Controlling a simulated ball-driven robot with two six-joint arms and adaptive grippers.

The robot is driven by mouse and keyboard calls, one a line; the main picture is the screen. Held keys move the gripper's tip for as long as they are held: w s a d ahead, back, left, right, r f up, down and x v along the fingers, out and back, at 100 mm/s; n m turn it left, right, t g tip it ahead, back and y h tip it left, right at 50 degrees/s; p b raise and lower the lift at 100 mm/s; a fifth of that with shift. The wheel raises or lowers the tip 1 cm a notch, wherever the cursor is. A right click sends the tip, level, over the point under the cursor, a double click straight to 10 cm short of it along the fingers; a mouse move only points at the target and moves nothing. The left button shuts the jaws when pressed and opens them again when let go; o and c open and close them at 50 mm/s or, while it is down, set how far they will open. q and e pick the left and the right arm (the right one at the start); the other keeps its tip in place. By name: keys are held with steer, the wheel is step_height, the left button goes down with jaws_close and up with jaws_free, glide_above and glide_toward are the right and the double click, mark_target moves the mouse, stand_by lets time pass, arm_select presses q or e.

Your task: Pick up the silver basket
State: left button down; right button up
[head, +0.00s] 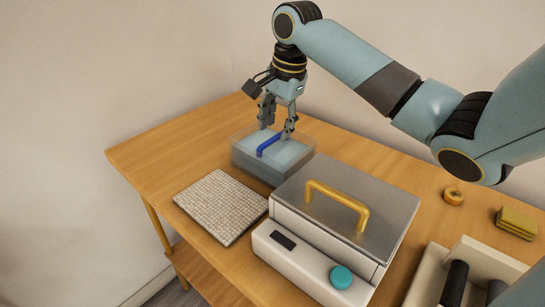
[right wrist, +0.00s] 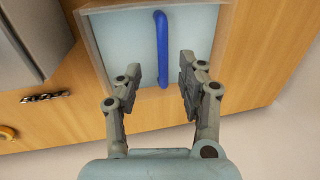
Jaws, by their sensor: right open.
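I cannot make out a silver basket by itself. A clear tub (head: 262,172) with a pale blue filling stands at the back of the table, and a blue bar handle (head: 269,145) stands up in it. What the handle is fixed to is hidden. In the right wrist view the blue handle (right wrist: 161,60) runs upright in the picture over the pale blue surface. My right gripper (head: 278,124) points down above the tub. Its fingers (right wrist: 160,75) are open, one on each side of the handle's line, with nothing held. My left gripper is not in view.
A white machine (head: 310,267) with a grey lid and yellow handle (head: 337,193) stands in front of the tub. A woven mat (head: 221,206) lies left. A yellow ring (head: 453,196), yellow sponge (head: 516,222) and beige holder (head: 430,270) are right. A chain (right wrist: 45,97) lies near the tub.

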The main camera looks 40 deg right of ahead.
mark_target(274, 137)
steer(key=f, duration=0.2)
steer(key=w+f, duration=0.1)
steer(key=f, duration=0.1)
steer(key=shift+w+d+f, duration=0.15)
steer(key=shift+w+f, duration=0.1)
steer(key=shift+f, duration=0.45)
steer(key=shift+c, duration=1)
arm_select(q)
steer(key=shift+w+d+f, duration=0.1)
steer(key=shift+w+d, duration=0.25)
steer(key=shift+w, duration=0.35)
arm_select(e)
jaws_close()
